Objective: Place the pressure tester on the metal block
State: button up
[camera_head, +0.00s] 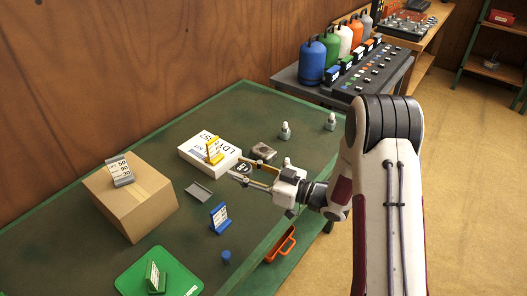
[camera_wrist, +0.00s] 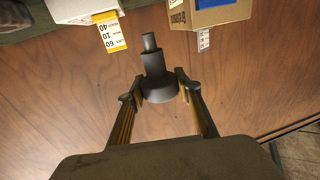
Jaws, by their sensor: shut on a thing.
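My gripper (camera_head: 243,175) reaches left over the green table. In the wrist view, its two fingers (camera_wrist: 158,90) are closed around a dark grey stepped cylinder (camera_wrist: 152,60), which I take to be the pressure tester. The wide base sits between the fingertips and the narrow end points away from the gripper. In the head view, it shows only as a small dark shape (camera_head: 243,167) at the fingertips. A squat grey block (camera_head: 265,152), probably the metal block, lies on the table just behind my gripper, apart from it.
A white box (camera_head: 195,158) bears a yellow sign (camera_head: 214,151). A cardboard box (camera_head: 140,208) bears a grey sign (camera_head: 120,170). A grey bracket (camera_head: 199,192), blue sign (camera_head: 219,217), blue cylinder (camera_head: 226,257) and green mat (camera_head: 130,278) lie nearer. Several small grey fittings (camera_head: 285,131) stand at the right.

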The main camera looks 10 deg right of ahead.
jog(key=w+r+m+t+h, duration=0.1)
jog(key=w+m+t+h, duration=0.15)
jog(key=w, duration=0.65)
notch_tip(320, 180, up, 3)
jog(key=m+t+h, duration=0.5)
jog(key=m+h, duration=0.1)
jog(key=h, duration=0.3)
send_over(264, 150)
jog(key=shift+a+y, duration=0.1)
jog(key=shift+y, duration=0.15)
notch_tip(264, 150, down, 6)
jog(key=shift+f, duration=0.15)
jog(key=shift+f, duration=1.8)
jog(key=shift+f, duration=0.15)
